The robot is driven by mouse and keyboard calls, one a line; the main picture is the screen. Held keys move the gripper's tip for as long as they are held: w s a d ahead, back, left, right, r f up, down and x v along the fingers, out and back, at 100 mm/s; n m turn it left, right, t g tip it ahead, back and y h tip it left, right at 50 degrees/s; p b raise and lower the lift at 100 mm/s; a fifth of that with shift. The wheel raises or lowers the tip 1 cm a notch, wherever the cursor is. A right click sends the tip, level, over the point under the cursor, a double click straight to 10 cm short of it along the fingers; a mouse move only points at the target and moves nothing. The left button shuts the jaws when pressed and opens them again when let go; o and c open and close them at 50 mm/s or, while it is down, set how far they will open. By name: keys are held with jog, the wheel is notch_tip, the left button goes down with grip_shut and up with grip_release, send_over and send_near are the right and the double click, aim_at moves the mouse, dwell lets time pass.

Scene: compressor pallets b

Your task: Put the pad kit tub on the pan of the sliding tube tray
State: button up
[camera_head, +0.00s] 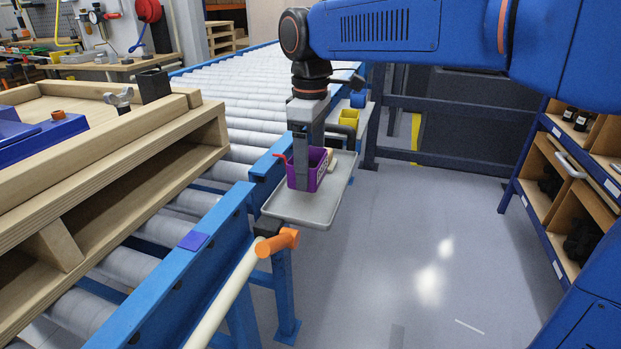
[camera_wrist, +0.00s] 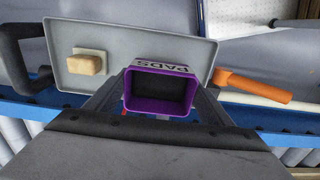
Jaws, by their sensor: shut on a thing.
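The pad kit tub is a small purple open box (camera_head: 318,172) with a dark inside; in the wrist view the tub (camera_wrist: 160,92) shows a "PADS" label on its far side. My gripper (camera_head: 303,180) points down and is shut on the tub; its fingers also show in the wrist view (camera_wrist: 160,110). The sliding tube tray has a grey, shallow, rimmed pan (camera_head: 298,210), also in the wrist view (camera_wrist: 225,48). The tub is over the pan; I cannot tell whether its base touches it. An orange-ended pale tube (camera_head: 228,285) runs beside the pan.
A tan block (camera_wrist: 87,64) sits on the pan, left of the tub in the wrist view. A yellow bin (camera_head: 349,118) stands behind. A roller conveyor (camera_head: 240,100) with a wooden pallet (camera_head: 110,150) is at left, shelves (camera_head: 575,180) at right.

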jog(key=shift+f, duration=2.05)
jog(key=o, duration=1.2)
jog(key=shift+f, duration=0.1)
notch_tip(320, 180, up, 12)
jog(key=shift+r, duration=0.1)
jog(key=shift+d, duration=0.1)
